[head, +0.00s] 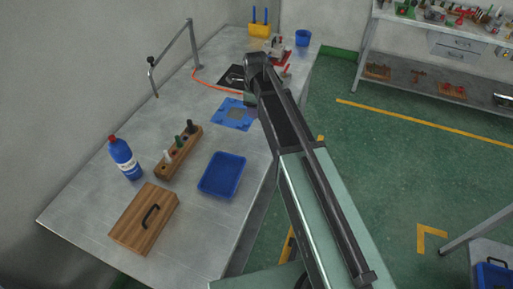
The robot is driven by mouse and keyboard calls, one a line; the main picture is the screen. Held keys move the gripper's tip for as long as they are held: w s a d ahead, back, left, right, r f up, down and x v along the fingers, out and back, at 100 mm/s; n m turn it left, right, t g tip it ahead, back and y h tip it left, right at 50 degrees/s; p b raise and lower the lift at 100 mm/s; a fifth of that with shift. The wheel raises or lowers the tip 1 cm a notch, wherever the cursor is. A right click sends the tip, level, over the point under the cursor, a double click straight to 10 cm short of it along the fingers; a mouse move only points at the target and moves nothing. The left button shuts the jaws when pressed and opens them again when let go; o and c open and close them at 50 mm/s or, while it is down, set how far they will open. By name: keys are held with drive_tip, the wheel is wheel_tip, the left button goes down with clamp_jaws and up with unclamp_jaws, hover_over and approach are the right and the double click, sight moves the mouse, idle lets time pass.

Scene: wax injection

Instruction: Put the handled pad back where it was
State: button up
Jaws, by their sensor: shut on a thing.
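My gripper (246,88) is at the far part of the bench, at the near edge of a dark plate and just behind a blue mat (234,114). My arm covers much of it from the right, and its fingers are too small to make out. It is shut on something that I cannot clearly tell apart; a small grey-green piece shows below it. A brown wooden block with a black handle (150,215) lies on the near left of the bench, far from my gripper. I cannot tell whether this is the handled pad.
A blue tray (222,175), a wooden rack (178,153) with several tools and a blue bottle (124,158) stand on the near bench. A metal stand (192,45) and an orange hose (207,82) are to the left of my gripper. A yellow holder (260,30) stands behind.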

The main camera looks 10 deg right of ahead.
sight(256, 148)
wheel_tip(256, 148, down, 19)
drive_tip(key=b, duration=1.7)
drive_tip(key=shift+f+b, duration=0.2)
drive_tip(key=shift+b, duration=0.2)
drive_tip(key=shift+r+p, duration=0.3)
drive_tip(key=shift+f, duration=0.25)
drive_tip(key=o, duration=0.8)
drive_tip(key=shift+r, duration=0.1)
drive_tip(key=shift+o, duration=0.2)
wheel_tip(256, 148, up, 13)
drive_tip(key=p, duration=1.2)
drive_tip(key=s+n, duration=2.1)
drive_tip(key=n, duration=0.4)
drive_tip(key=shift+s+f, duration=0.15)
drive_tip(key=shift+f, duration=0.2)
